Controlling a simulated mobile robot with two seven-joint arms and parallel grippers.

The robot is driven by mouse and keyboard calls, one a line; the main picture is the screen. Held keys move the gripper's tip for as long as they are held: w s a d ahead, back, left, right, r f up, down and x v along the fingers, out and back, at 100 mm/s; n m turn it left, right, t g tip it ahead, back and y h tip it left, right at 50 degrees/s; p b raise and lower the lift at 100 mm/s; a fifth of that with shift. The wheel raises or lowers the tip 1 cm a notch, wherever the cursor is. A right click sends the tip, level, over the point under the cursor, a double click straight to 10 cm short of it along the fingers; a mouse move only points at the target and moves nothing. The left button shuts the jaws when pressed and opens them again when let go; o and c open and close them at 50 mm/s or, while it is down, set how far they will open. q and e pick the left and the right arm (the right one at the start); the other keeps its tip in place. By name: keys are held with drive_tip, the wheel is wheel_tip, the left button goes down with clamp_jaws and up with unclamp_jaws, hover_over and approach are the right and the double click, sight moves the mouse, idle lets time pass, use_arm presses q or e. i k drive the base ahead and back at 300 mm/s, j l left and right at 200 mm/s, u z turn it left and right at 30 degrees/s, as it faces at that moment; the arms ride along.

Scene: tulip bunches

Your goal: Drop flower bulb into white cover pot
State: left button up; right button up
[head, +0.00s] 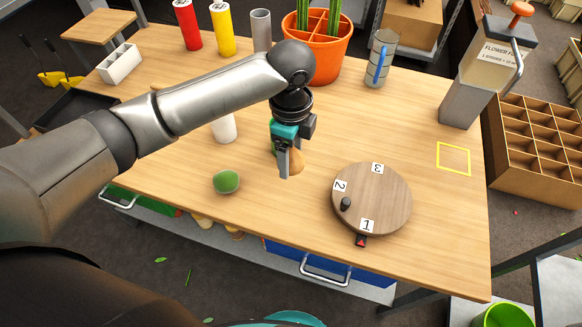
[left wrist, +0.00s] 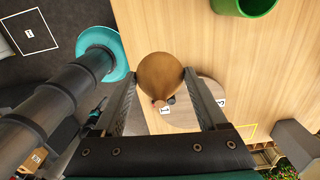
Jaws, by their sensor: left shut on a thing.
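My left gripper (head: 284,172) is shut on a brown, rounded flower bulb (head: 297,160), seen partly behind the fingers, over the middle of the table. In the left wrist view the bulb (left wrist: 160,76) sits between the two fingertips (left wrist: 160,82). A white pot (head: 224,128) stands to the left of the gripper in the head view. My right gripper is not in view.
A green pot (head: 226,181) stands left of the gripper. A round wooden turntable (head: 372,198) with numbered labels lies to the right.

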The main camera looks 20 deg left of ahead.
sight(227, 136)
drive_tip(key=j+z, duration=0.25)
drive_tip(key=j, duration=0.4)
drive_tip(key=j+z, duration=0.25)
drive_tip(key=j, duration=0.35)
